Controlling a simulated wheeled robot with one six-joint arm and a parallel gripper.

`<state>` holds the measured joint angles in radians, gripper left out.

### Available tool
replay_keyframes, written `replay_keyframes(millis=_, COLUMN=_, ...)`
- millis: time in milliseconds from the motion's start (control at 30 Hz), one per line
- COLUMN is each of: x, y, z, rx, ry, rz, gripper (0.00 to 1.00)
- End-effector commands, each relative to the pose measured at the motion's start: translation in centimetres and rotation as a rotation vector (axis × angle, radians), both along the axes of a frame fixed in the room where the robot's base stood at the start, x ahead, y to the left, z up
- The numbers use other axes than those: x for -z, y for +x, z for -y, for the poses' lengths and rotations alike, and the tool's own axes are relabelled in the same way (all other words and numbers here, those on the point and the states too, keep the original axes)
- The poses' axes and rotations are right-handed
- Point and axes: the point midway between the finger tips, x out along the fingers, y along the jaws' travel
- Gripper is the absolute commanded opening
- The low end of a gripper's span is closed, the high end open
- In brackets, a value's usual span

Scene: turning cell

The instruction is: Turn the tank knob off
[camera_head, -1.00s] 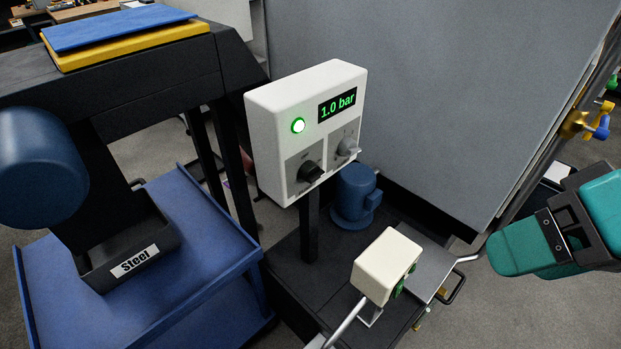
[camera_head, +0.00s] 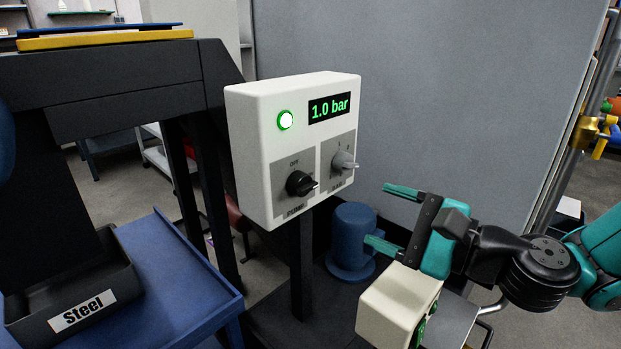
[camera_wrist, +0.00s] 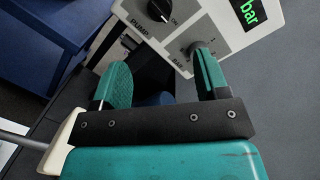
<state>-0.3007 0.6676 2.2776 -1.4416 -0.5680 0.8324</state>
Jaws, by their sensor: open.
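A white control box (camera_head: 243,151) has a green lit lamp (camera_head: 286,120) and a display (camera_head: 329,107) reading 1.0 bar. On its lower left panel is a black knob (camera_head: 300,184) with an OFF mark above it and its handle pointing right. To its right is a grey knob (camera_head: 343,162); its small label is hard to read, and no "tank" label is legible. My gripper (camera_head: 380,215) is open and empty, to the right of the box and apart from it. In the wrist view its fingers (camera_wrist: 160,58) point at the box, the right one partly covering the grey knob.
A cream box (camera_head: 398,302) with green parts stands below my gripper. A blue cylinder (camera_head: 352,232) stands behind it on the dark base. A blue cart (camera_head: 190,265) with a Steel bin (camera_head: 122,278) is at left. A grey panel (camera_head: 440,90) rises behind.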

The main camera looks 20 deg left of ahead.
Motion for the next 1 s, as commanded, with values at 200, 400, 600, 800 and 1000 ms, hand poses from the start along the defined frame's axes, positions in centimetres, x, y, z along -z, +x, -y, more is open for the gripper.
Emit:
replay_keyframes(millis=200, x=-0.3, y=1.2, z=-5.2, rx=-0.007, ry=0.002, rz=0.01, gripper=0.68)
replay_keyframes(millis=400, x=-0.3, y=2.5, z=-9.4, rx=-0.006, ry=0.001, rz=0.009, gripper=0.68)
replay_keyframes(millis=600, x=-0.1, y=3.4, z=-12.2, rx=-0.004, ry=0.0, rz=0.008, gripper=0.68)
replay_keyframes(millis=800, x=-0.1, y=3.7, z=-13.2, rx=-0.001, ry=0.0, rz=0.006, gripper=0.68)
replay_keyframes(millis=1000, x=0.0, y=3.8, z=-13.3, rx=-0.001, ry=0.0, rz=0.006, gripper=0.68)
